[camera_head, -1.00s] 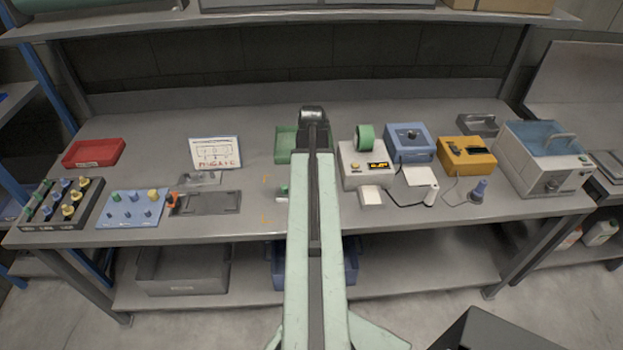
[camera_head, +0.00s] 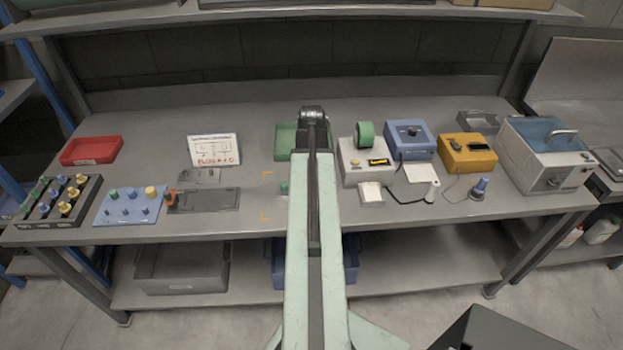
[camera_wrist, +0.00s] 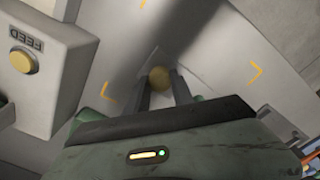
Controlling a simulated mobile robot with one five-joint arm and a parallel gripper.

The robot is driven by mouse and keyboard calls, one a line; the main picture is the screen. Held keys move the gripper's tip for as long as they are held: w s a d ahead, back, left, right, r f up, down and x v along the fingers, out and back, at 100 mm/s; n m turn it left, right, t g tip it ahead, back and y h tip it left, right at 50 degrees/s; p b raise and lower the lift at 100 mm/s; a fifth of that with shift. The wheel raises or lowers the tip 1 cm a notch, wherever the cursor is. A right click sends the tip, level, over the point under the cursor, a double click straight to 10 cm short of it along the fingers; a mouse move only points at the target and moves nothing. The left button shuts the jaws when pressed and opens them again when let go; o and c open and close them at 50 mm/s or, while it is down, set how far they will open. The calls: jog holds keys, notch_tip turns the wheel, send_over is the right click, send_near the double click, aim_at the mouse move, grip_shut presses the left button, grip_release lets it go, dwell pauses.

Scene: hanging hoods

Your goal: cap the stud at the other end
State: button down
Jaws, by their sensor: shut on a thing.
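In the wrist view the two dark fingers of my gripper (camera_wrist: 162,92) are shut on a round yellow cap (camera_wrist: 159,77). Below it is a pale surface with yellow corner marks (camera_wrist: 257,73); I cannot tell whether the cap touches it. In the head view my arm hides the fingers and the held cap. A blue plate (camera_head: 116,218) with several studs lies at the left of the bench. A green cap (camera_head: 113,194) is near its back left and a yellow cap (camera_head: 151,191) at its back right. Some blue-grey studs (camera_head: 129,211) stand between and in front.
A black rack (camera_head: 38,221) of coloured caps stands at far left, with a red tray (camera_head: 90,151) behind. A white box (camera_head: 366,158) stands right of my arm.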

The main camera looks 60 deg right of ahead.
jog(key=shift+f+b, duration=0.55)
jog(key=shift+f, duration=0.05)
dwell(0.3)
jog(key=c, duration=1)
grip_release()
jog(key=shift+c, duration=0.2)
jog(key=shift+r, duration=0.2)
notch_tip(320, 180, up, 8)
jog(key=p, duration=0.8)
jog(key=shift+f, duration=0.25)
